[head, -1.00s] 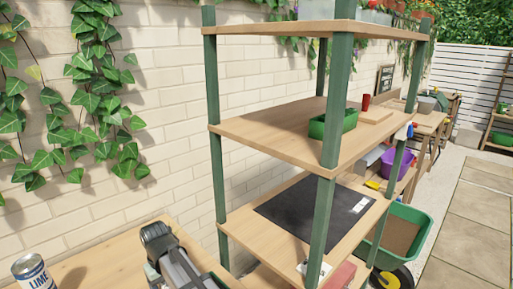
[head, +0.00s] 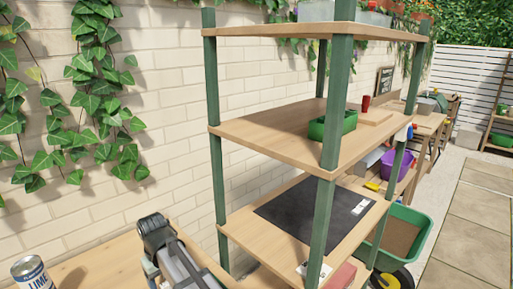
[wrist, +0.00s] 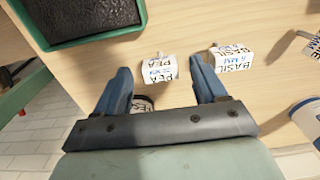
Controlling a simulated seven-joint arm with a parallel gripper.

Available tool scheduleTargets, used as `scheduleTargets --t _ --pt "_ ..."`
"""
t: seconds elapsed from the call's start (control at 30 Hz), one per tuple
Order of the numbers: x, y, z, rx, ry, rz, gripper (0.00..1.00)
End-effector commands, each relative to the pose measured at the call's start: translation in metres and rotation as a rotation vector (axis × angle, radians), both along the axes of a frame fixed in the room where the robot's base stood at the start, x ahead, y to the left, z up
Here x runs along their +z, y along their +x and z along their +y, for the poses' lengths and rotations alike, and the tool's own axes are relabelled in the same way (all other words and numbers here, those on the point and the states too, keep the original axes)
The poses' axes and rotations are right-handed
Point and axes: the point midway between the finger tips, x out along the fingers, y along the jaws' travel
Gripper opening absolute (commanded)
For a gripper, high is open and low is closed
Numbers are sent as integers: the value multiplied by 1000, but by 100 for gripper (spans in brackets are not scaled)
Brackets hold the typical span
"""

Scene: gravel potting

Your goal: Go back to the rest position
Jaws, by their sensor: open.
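White labels reading PEA (wrist: 158,69) and BASIL (wrist: 232,58) show beyond the fingertips. In the head view part of my arm (head: 175,258) is at the bottom, over the wooden bench left of the shelf. The fingers cannot be made out there.
A green-posted shelf (head: 265,130) stands close right of my arm. A LIME can (head: 31,272) stands at the lower left.

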Motion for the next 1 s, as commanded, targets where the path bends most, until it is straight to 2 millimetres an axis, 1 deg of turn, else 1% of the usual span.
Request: scheduleTargets --t 0.03,0.2,0.4,0.63,0.67,0.7,1.0 --pt "8 1 1 0 2 -2 71" --pt "32 1 1 0 1 -1 71" --pt "58 1 1 1 1 -1 71" --pt "84 1 0 1 1 -1 71" --pt "84 0 0 1 0 0 71" --pt "76 -1 -1 1 -2 2 71" --pt "38 -1 -1 0 -1 1 71"
